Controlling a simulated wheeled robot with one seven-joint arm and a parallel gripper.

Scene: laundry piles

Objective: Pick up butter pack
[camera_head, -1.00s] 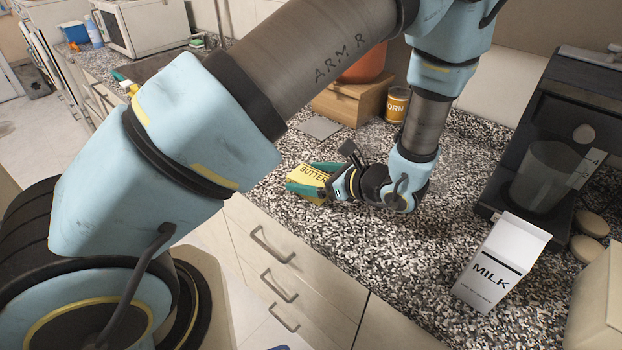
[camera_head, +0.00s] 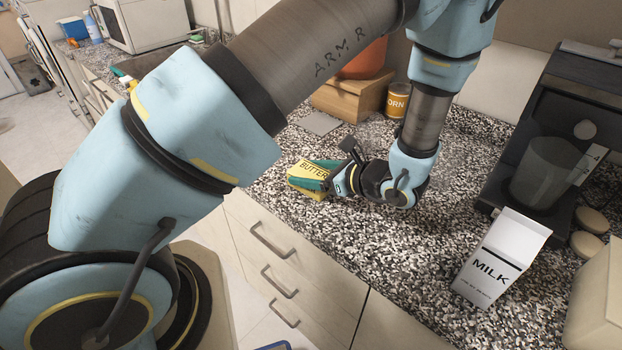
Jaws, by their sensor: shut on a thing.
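The butter pack (camera_head: 312,170) is a small yellow box with "BUTTER" in dark letters. It is at the front left part of the speckled counter, near the edge above the drawers. My gripper (camera_head: 316,178) reaches it from the right, with its green fingers on either side of the pack. The gripper is shut on the pack. The underside of the pack is hidden, so I cannot tell whether it touches the counter.
A milk carton (camera_head: 500,258) stands at the front right, beside a black coffee machine (camera_head: 553,135). A corn can (camera_head: 397,101) and a wooden box (camera_head: 350,97) stand behind my gripper. A flat grey square (camera_head: 315,122) lies behind the butter. The middle counter (camera_head: 400,250) is clear.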

